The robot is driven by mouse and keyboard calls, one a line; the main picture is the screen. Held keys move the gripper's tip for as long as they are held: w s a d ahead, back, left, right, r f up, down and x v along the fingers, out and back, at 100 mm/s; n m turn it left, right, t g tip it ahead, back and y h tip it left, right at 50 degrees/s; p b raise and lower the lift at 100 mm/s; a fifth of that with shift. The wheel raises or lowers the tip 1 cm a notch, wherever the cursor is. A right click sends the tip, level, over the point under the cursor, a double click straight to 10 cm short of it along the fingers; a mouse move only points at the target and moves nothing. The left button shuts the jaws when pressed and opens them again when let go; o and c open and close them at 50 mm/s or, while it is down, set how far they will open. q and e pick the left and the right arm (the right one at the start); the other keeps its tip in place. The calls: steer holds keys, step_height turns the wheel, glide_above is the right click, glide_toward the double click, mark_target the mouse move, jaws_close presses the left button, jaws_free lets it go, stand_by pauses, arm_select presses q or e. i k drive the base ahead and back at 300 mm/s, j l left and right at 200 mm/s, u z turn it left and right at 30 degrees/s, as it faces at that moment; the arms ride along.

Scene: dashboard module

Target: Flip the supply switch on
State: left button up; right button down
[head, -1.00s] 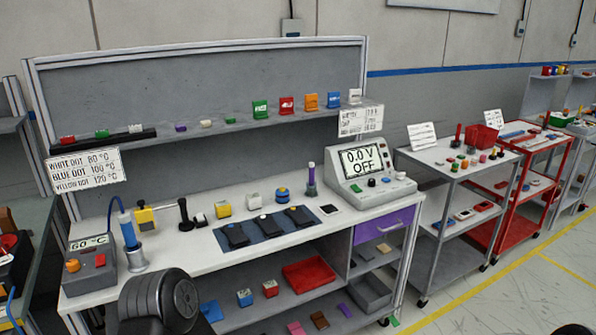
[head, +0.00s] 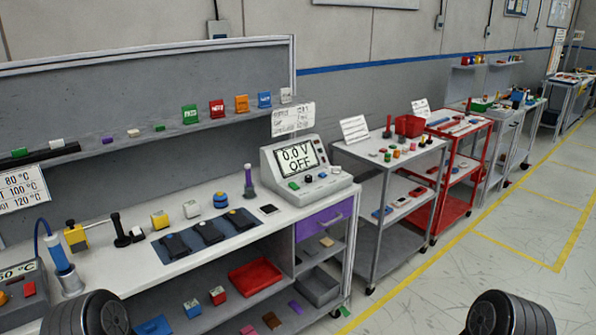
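The power supply (head: 272,178) is a light grey box with a sloped front at the right end of the white workbench. Its display (head: 298,158) reads "0.0 V" and "OFF". On its lower ledge I see a green button (head: 294,186), a black knob (head: 309,179) and small light parts to their right. These parts are too small to tell which is the switch. Neither gripper shows in the head view. Only dark ridged parts of my arms show at the bottom left and bottom right, well apart from the supply.
Three dark modules lie on a blue mat (head: 163,255) left of the supply. A purple drawer (head: 322,222) is below it. A grey cart (head: 350,155) and red cart (head: 468,128) stand to the right. The floor (head: 440,290) in front of them is clear.

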mark_target(292, 185)
steer(key=i+j+z, duration=0.1)
steer(key=i+z, duration=0.2)
steer(key=i, duration=0.25)
steer(key=i+j+z, duration=0.25)
steer(key=i, duration=0.25)
steer(key=i+j+z, duration=0.3)
steer(key=i, duration=0.2)
steer(key=i+j+z, duration=0.3)
steer(key=i, duration=0.2)
